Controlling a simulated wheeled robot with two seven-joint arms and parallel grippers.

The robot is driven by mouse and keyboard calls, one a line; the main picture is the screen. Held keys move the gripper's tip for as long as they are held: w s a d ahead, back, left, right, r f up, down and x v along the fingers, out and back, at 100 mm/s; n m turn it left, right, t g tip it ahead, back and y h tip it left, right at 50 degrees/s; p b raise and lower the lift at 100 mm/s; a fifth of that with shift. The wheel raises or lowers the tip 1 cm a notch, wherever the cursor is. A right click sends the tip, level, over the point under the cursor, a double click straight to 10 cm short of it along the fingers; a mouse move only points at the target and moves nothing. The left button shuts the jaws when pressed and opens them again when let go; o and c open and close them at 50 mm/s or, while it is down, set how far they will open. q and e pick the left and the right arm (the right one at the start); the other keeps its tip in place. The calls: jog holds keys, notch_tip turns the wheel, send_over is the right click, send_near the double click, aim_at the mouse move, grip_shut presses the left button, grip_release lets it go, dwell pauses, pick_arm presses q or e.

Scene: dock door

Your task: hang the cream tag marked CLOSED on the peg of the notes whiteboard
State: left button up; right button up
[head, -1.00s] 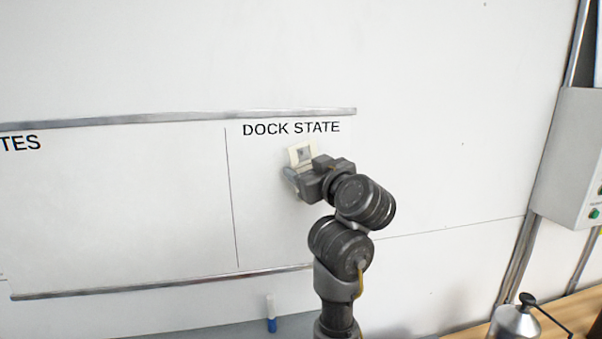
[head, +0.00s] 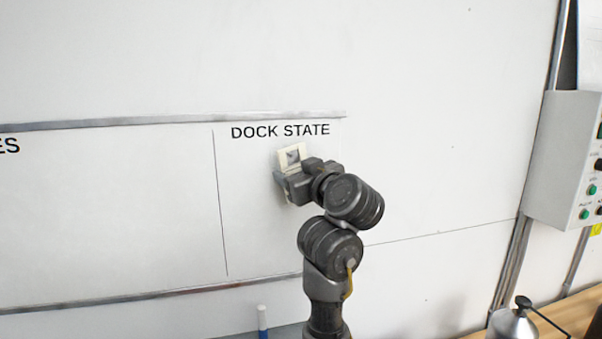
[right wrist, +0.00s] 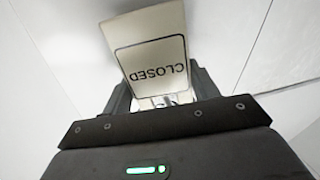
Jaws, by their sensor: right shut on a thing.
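The cream tag (right wrist: 155,65) marked CLOSED shows upside down in the right wrist view, between the fingers of my right gripper (right wrist: 160,98). In the head view the tag (head: 291,156) is a small cream square in front of the whiteboard (head: 100,220), below the words DOCK STATE. My right gripper (head: 286,181) is shut on the tag. A small metal piece shows at the tag's near edge in the wrist view; I cannot tell if it is a peg. I cannot tell if the tag touches the board. My left gripper is out of view.
A blue-capped marker (head: 262,322) stands on the ledge below the board. A grey control box (head: 565,165) with buttons is on the wall at right. A metal can with a handle (head: 513,323) stands on a wooden surface (head: 585,312) at lower right.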

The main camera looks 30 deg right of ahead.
jog(key=shift+f, duration=0.1)
jog(key=o, duration=0.8)
jog(key=shift+a, duration=0.1)
jog(key=o, duration=0.4)
jog(key=shift+a+r, duration=0.2)
jog(key=shift+c, duration=0.2)
jog(key=shift+d, duration=0.1)
jog(key=shift+r, duration=0.1)
jog(key=shift+s, duration=0.1)
